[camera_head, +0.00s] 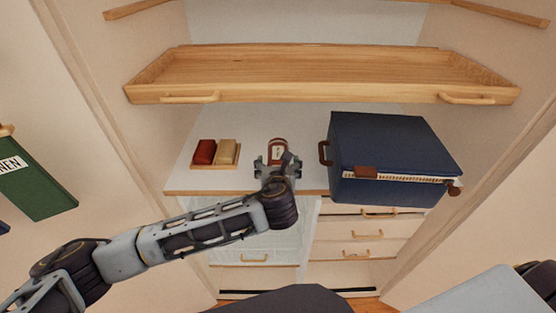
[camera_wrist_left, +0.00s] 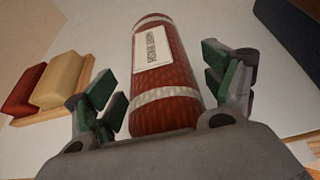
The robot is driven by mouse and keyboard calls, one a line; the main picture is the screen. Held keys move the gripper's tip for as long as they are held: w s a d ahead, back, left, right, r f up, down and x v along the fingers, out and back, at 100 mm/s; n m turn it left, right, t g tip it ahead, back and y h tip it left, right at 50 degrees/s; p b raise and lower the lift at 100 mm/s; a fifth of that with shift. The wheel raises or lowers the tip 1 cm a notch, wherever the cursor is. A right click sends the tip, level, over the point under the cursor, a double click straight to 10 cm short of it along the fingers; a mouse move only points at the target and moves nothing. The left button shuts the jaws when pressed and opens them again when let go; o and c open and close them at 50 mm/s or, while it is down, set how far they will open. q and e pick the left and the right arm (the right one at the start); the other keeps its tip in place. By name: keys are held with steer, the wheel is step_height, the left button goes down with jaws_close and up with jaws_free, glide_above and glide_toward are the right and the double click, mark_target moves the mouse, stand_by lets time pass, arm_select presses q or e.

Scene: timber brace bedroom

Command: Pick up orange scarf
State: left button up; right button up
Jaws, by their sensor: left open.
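A rolled, rust-red scarf (camera_head: 277,148) with pale bands and a white label stands or lies on the white shelf top; the label is too blurred to read. It fills the middle of the left wrist view (camera_wrist_left: 166,85). My left gripper (camera_head: 277,164) is open at the near end of the roll. In the wrist view its green-padded fingers (camera_wrist_left: 168,92) are on either side of the roll, with a visible gap on the right side. Whether the left finger touches it I cannot tell. My right gripper is not in view.
A wooden tray (camera_head: 238,167) with red and cream blocks is left of the roll. A dark blue case (camera_head: 395,145) stands close on the right. A wooden pull-out tray (camera_head: 320,92) hangs above; drawers (camera_head: 360,236) are below.

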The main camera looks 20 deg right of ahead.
arm_select(q)
steer(key=c, duration=1.2)
steer(key=shift+o, duration=0.2)
steer(key=shift+r, duration=0.1)
steer(key=shift+r, duration=4.95)
